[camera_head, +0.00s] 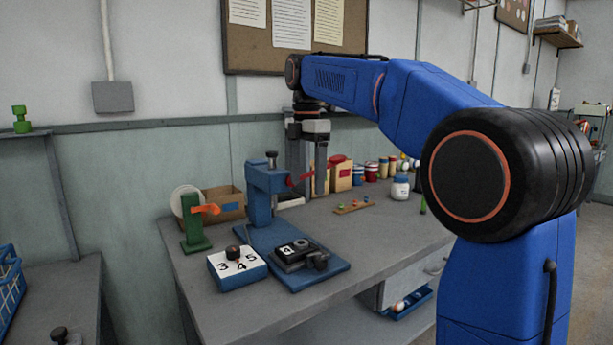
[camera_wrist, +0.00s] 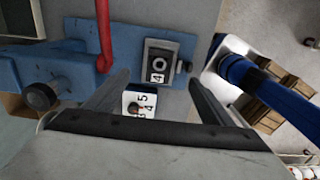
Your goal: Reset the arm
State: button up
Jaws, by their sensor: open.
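My blue arm reaches in from the right, and my gripper (camera_head: 308,183) points down above the bench, beside the blue press (camera_head: 265,182). In the wrist view my gripper (camera_wrist: 159,82) has its two fingers apart with nothing between the tips. The press has a red lever (camera_wrist: 104,32) and a blue base plate (camera_head: 325,274). A dark block marked 4 (camera_head: 293,253) sits on that plate; it also shows in the wrist view (camera_wrist: 160,57), beyond the fingers. A white-topped dial box marked 3, 4, 5 (camera_head: 237,264) stands left of the plate, partly hidden by my gripper in the wrist view.
A green stand with an orange part (camera_head: 197,222) and a cardboard box (camera_head: 225,203) are left of the press. Jars and tins (camera_head: 372,171), a white jar (camera_head: 400,188) and a small wooden strip (camera_head: 354,207) are at the back right. The bench's (camera_head: 385,235) right part is mostly clear.

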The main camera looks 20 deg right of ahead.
jog(key=shift+r, duration=0.25)
